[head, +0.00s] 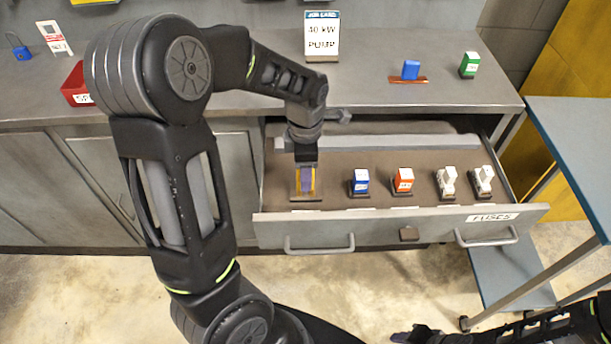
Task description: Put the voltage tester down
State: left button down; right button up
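I cannot make out a thing that is plainly the voltage tester. My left gripper (305,180) reaches down into the open drawer (350,222), at the left end of the row of fuses. A small purple block with yellow-orange strips on both sides (306,182) shows right at its tip. Whether the strips belong to the block or to the fingers, and whether the fingers close on it, I cannot tell. My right gripper (410,335) is low at the bottom edge, dark and partly cut off, and its fingers are unclear.
The drawer holds a blue fuse (360,182), an orange fuse (403,181) and two white ones (464,182). A cart (570,130) stands right.

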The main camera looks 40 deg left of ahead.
pick_arm(q)
jog(key=shift+f, duration=1.3)
jog(key=shift+f, duration=0.2)
jog(key=c, duration=0.6)
grip_release()
jog(key=shift+r, duration=0.1)
notch_tip(320, 180, up, 12)
jog(key=shift+r, duration=0.15)
